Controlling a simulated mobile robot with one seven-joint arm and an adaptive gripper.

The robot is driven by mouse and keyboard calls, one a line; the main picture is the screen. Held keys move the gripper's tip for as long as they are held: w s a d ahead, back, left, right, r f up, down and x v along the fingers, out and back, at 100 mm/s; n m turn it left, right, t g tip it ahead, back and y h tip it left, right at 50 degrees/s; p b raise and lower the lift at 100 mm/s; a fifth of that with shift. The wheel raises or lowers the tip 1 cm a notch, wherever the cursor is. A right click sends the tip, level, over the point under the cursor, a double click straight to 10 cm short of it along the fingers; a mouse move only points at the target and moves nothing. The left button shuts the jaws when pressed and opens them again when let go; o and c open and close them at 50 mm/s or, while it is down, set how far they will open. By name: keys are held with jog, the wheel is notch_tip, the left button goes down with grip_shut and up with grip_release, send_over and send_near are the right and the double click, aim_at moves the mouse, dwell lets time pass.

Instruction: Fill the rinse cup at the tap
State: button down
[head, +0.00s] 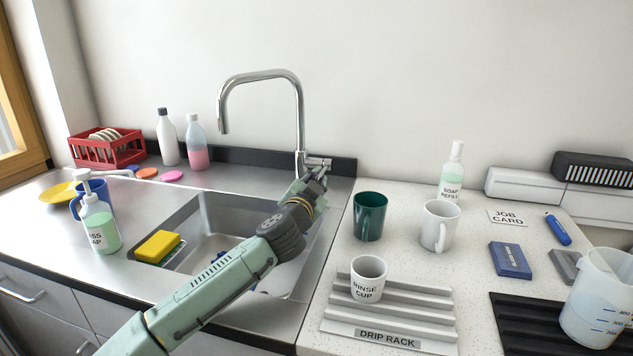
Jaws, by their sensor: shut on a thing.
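The rinse cup (367,293) is a small white cup lettered "RINSE CUP". It stands upright on the grey ribbed drip rack (440,330), right of the sink; its contents cannot be made out. The chrome tap (300,110) rises behind the sink basin (225,215), its spout arching left over the basin. No stream shows below the spout. My gripper (316,174) is at the base of the tap, shut on the tap's lever (324,161), well apart from the cup. My wrist and fingers partly hide the tap base and the basin's right side.
A yellow sponge (158,246) lies at the basin's left, near a soap bottle (100,228). A clear jug (597,300) stands at far right.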

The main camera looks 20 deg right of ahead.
jog(key=shift+r, duration=1.15)
jog(key=shift+w, duration=0.1)
jog(key=c, duration=1.7)
grip_release()
jog(key=shift+f, duration=0.1)
